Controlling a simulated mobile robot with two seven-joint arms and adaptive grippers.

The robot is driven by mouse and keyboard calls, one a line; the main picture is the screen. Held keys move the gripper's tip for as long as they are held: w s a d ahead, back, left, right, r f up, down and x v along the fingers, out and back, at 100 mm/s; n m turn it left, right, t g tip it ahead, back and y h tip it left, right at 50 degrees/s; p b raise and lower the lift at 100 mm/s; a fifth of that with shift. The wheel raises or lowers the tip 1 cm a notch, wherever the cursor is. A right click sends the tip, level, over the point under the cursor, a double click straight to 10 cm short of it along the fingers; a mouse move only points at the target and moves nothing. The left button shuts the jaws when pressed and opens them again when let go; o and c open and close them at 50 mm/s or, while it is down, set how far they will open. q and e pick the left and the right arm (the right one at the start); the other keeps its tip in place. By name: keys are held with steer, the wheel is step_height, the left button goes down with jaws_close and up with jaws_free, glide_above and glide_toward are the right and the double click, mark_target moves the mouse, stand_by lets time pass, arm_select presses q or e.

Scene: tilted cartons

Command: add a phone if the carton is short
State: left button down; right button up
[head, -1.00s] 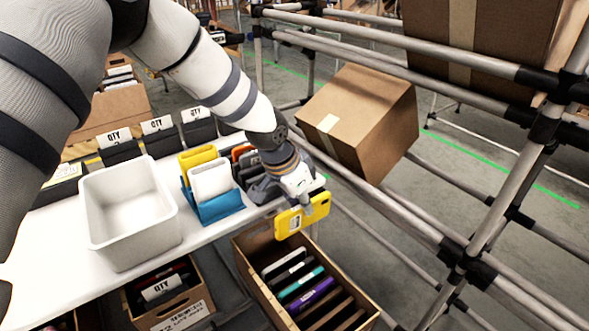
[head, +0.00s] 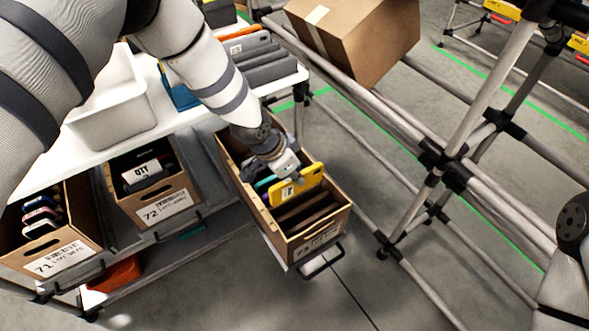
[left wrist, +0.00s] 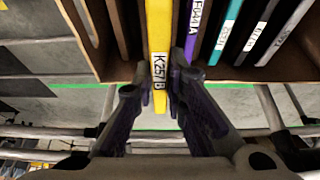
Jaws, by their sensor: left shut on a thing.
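My left gripper (head: 291,174) is shut on a yellow phone (head: 299,187) over the mouth of a brown carton (head: 322,236) on a pulled-out shelf. In the left wrist view the yellow phone (left wrist: 159,50) stands on edge between the fingers, with a label reading K257B. A purple phone (left wrist: 201,30) is close on its right, then teal (left wrist: 225,35), black and grey ones. Brown dividers (left wrist: 118,30) stand on its left. How deep the yellow phone sits is hard to tell. My arm hides the carton's far part in the head view. My right gripper is out of view.
Cartons labelled 72 (head: 160,205) and 71 (head: 60,250) stand on the lower shelf at the left. A white bin (head: 108,105) is on the table above. A pipe rack with a tilted closed box (head: 355,35) stands at the right. Floor in front is clear.

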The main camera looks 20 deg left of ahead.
mark_target(294, 195)
arm_select(q)
step_height(294, 195, down, 4)
steer(key=shift+s+f+b, duration=0.1)
steer(key=shift+f+b, duration=0.05)
steer(key=shift+b, duration=0.8)
steer(key=shift+f+b, duration=0.9)
steer(key=shift+f, duration=0.85)
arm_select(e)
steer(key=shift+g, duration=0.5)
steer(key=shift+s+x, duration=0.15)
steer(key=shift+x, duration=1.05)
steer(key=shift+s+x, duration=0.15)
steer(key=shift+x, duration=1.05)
arm_select(q)
steer(key=shift+f, duration=0.3)
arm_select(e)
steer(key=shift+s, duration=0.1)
arm_select(q)
steer(key=c, duration=1.5)
jaws_free()
steer(key=shift+c, duration=0.2)
steer(key=v, duration=1.2)
